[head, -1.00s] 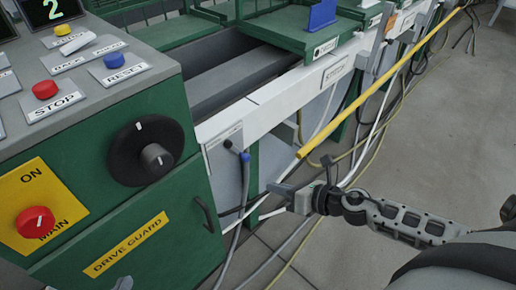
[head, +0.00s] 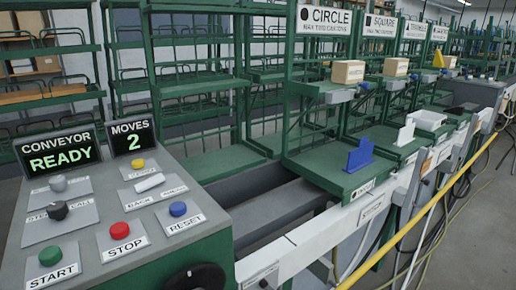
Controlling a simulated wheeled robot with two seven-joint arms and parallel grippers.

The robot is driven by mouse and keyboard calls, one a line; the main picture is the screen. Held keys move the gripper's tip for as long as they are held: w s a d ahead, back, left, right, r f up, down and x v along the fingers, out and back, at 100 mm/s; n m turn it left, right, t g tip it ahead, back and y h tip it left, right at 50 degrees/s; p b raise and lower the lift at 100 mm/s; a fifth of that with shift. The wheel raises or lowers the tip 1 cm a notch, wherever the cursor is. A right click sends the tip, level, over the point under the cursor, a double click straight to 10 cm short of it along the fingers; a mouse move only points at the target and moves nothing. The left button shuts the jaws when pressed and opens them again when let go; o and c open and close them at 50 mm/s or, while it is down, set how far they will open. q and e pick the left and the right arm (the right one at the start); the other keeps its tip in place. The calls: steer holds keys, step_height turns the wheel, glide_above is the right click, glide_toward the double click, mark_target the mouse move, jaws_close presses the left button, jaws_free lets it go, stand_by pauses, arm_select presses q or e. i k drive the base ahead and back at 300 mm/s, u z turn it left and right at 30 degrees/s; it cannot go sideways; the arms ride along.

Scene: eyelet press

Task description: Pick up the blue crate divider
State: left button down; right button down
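The blue crate divider (head: 360,155) stands upright on the green tray (head: 318,172) at the near end of the line, below the CIRCLE sign. It is an upright blue plate with a stepped outline. No gripper is near it. Neither of my grippers shows in the head view now.
A control console (head: 120,215) with START, STOP and RESET buttons stands at the near left; its screens read READY and MOVES 2. A white divider (head: 405,132) stands further right. Cartons (head: 347,72) sit on shelves above. A yellow rail (head: 420,213) runs along the right front.

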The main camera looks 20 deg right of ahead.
mark_target(359, 158)
steer(key=z, duration=2.45)
steer(key=i, duration=2.5)
steer(key=u, duration=4.25)
steer(key=i, duration=0.1)
steer(key=z, duration=0.5)
